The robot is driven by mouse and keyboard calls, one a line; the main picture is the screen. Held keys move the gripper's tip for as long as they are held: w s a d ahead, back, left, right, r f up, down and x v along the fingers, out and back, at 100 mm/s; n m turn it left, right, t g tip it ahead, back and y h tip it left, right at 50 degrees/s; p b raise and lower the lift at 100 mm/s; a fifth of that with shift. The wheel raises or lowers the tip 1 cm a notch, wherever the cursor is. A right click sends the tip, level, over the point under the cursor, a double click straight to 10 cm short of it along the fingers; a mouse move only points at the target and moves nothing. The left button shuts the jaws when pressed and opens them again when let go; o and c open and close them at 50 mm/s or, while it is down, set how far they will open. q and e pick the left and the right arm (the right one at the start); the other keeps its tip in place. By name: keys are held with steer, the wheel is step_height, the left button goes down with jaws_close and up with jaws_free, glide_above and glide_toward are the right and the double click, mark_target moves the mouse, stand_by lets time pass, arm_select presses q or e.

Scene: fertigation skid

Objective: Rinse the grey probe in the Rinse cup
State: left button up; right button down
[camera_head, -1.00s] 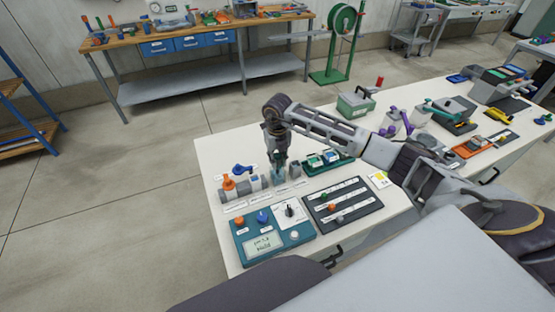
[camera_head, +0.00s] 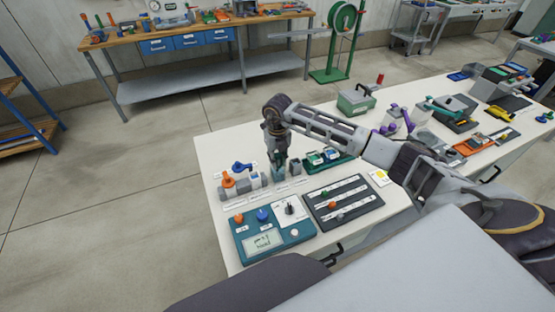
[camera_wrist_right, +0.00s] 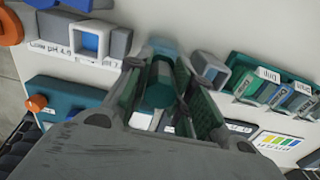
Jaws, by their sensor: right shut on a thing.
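My right gripper (camera_head: 278,160) points down over the near-left part of the white table. In the right wrist view its fingers (camera_wrist_right: 172,88) are shut on the grey probe (camera_wrist_right: 158,88), whose visible top looks grey-teal. A pale bluish translucent cup (camera_head: 278,174), which looks like the Rinse cup, stands right under the gripper. The probe's lower end is hidden by the fingers, so I cannot tell how deep it sits in the cup. My left gripper is not in view.
Left of the cup stand grey blocks with an orange-topped (camera_head: 228,181) and a blue-topped (camera_head: 241,168) item. In front are a teal meter box (camera_head: 266,254) and a dark slider panel (camera_head: 343,203). A green tray (camera_head: 338,166) with small labelled items is close on the right.

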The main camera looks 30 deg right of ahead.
steer(key=shift+r+p, duration=2.35)
steer(key=shift+r, duration=1.8)
